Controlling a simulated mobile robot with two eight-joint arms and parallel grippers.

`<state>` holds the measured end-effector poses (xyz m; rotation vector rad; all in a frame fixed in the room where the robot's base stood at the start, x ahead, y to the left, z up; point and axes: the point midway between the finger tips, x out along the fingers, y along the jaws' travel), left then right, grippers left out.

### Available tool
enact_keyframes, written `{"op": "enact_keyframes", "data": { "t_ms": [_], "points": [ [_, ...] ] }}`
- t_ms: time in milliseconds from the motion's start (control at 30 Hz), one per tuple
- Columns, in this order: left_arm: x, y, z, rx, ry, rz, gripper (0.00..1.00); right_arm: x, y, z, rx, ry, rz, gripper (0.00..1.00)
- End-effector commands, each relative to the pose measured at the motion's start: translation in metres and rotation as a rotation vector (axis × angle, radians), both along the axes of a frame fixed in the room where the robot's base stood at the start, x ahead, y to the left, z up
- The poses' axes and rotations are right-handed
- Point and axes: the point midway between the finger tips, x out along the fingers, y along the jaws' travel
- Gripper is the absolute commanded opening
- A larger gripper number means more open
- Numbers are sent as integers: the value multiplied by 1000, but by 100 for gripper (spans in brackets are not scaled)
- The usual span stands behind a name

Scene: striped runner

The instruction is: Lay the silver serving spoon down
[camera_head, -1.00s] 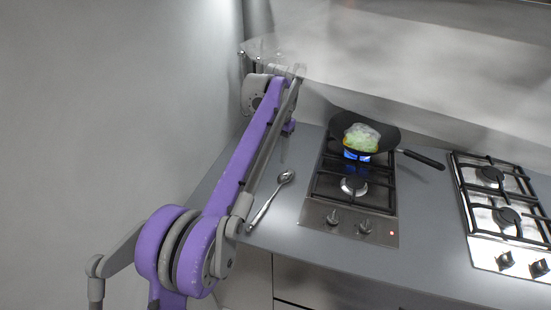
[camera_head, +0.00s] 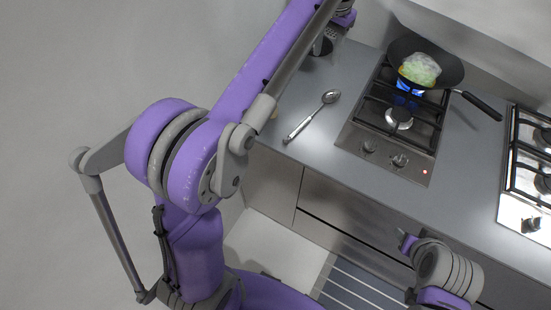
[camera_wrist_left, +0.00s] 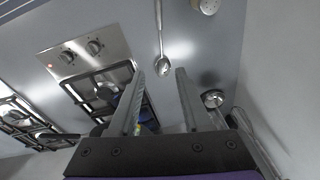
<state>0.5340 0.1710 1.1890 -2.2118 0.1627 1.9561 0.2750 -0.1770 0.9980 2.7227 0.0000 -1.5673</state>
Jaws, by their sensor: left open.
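The silver serving spoon (camera_head: 312,117) lies flat on the grey counter (camera_head: 290,150), left of the near hob, its bowl toward the back. It also shows in the left wrist view (camera_wrist_left: 161,45), beyond the fingertips and apart from them. My left gripper (camera_wrist_left: 157,80) is open, with nothing between its two fingers.
A black pan (camera_head: 448,72) with pale green food (camera_head: 420,69) sits over a lit blue burner on the near hob (camera_head: 395,125). A second hob (camera_head: 535,165) stands at the right. A perforated pale object (camera_wrist_left: 206,5) and a round metal item (camera_wrist_left: 213,98) show in the wrist view.

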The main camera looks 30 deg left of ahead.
Motion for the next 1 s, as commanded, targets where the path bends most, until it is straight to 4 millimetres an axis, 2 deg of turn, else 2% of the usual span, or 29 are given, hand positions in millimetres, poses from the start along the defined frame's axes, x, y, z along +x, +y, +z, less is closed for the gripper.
{"op": "enact_keyframes", "data": {
  "t_ms": [33, 167, 267, 500, 600, 700, 800, 1000],
  "points": [
    [-20, 1, -5, -6, -29, 13, 49, 0, 0, 0, 0, 0, 0, 54],
    [-66, 3, -25, -23, -111, 51, 49, 0, 0, 0, 0, 0, 0, 54],
    [-105, 4, -48, -37, -173, 79, 49, 0, 0, 0, 0, 0, 0, 54],
    [-200, 5, -127, -77, -311, 146, 49, 0, 0, 0, 0, 0, 0, 54],
    [-230, 5, -157, -91, -355, 167, 49, 0, 0, 0, 0, 0, 0, 54],
    [-248, 5, -178, -100, -384, 180, 49, 0, 0, 0, 0, 0, 0, 54],
    [-258, 5, -190, -104, -399, 188, 49, 0, 0, 0, 0, 0, 0, 54],
    [-259, 5, -192, -106, -404, 189, 49, 0, 0, 0, 0, 0, 0, 54]
  ]
}}
